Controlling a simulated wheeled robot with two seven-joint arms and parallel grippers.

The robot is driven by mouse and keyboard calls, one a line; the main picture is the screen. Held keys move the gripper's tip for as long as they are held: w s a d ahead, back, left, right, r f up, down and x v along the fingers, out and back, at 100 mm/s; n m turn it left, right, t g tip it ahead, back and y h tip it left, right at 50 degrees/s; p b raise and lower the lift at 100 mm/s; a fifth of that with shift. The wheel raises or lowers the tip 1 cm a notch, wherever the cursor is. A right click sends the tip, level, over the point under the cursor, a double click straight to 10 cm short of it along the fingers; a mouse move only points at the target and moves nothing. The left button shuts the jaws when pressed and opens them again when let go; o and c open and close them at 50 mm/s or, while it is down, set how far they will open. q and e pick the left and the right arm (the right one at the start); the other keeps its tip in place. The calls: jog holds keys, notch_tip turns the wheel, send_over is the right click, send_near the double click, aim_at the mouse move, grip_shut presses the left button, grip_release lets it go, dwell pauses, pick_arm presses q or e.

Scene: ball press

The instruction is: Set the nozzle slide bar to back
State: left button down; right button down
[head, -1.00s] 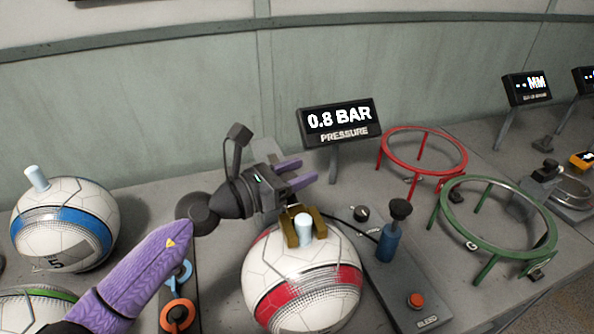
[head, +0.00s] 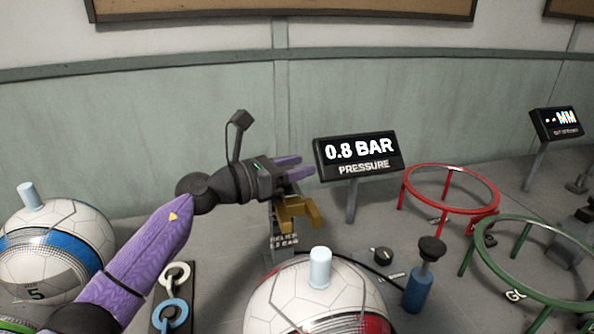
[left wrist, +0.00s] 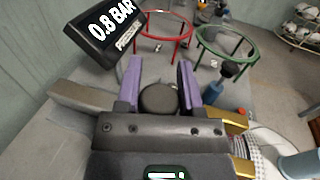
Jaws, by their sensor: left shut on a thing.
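My left gripper (head: 304,168) is above and behind the red-and-white ball (head: 318,300). In the left wrist view its purple fingers (left wrist: 159,80) are shut on a round black knob (left wrist: 158,101). The gold forked nozzle piece (head: 300,210) of the slide bar sits just below and in front of the gripper. It stands back from the pale blue plug (head: 320,268) on top of the ball, with a gap between them. Gold prongs also show at the right of the left wrist view (left wrist: 243,168). The knob is hidden in the head view. My right gripper is not in view.
The pressure display (head: 358,158) reads 0.8 BAR, just right of the gripper. A red ring stand (head: 450,172) and a green ring stand (head: 530,297) stand to the right. A blue-banded ball (head: 55,245) is at left.

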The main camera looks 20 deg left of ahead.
pick_arm(q)
jog(key=shift+c, duration=1.1)
grip_release()
jog(key=shift+w+a, duration=0.2)
jog(key=shift+s, duration=0.1)
jog(key=v, duration=0.9)
jog(key=shift+s+a+p, duration=0.3)
